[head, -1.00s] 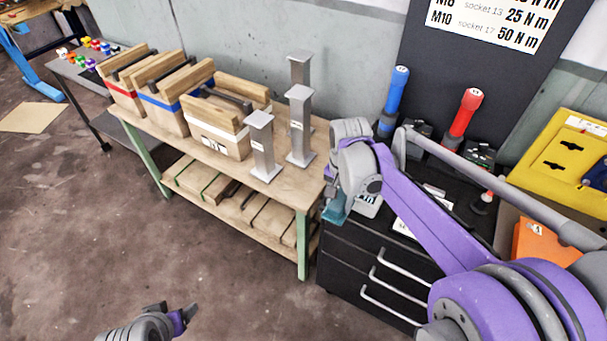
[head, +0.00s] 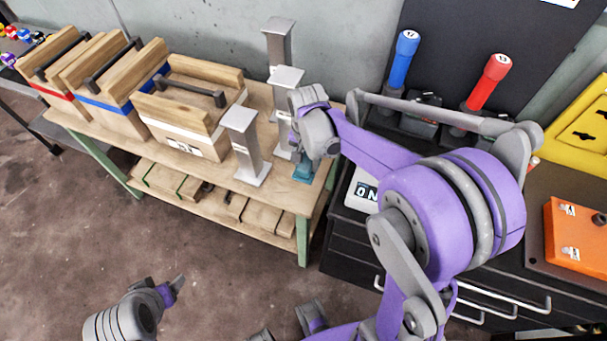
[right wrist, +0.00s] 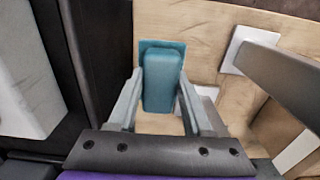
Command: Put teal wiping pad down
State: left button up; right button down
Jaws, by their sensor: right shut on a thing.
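The teal wiping pad (right wrist: 162,82) is between the two fingers of my right gripper (right wrist: 160,90), which is shut on it. In the head view the pad (head: 303,172) shows below my right gripper (head: 307,158), at the right end of the wooden table (head: 205,178). Whether the pad touches the tabletop or hangs just above it I cannot tell. My left gripper (head: 172,290) is low over the floor at the lower left, away from the table; its jaw opening is unclear.
Grey metal posts (head: 243,145) stand close to the left of the pad. Wooden boxes with black handles (head: 185,112) fill the table's left part. A black cabinet (head: 350,240) with a white ON-marked device (head: 362,190) stands to the right.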

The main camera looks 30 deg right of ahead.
jog(key=f, duration=0.3)
jog(key=shift+w, duration=0.25)
notch_tip(320, 180, down, 4)
jog(key=shift+r, duration=0.15)
jog(key=shift+b, duration=0.3)
jog(key=shift+f, duration=0.35)
jog(key=shift+c, duration=1.6)
grip_release()
jog(key=shift+r, duration=0.1)
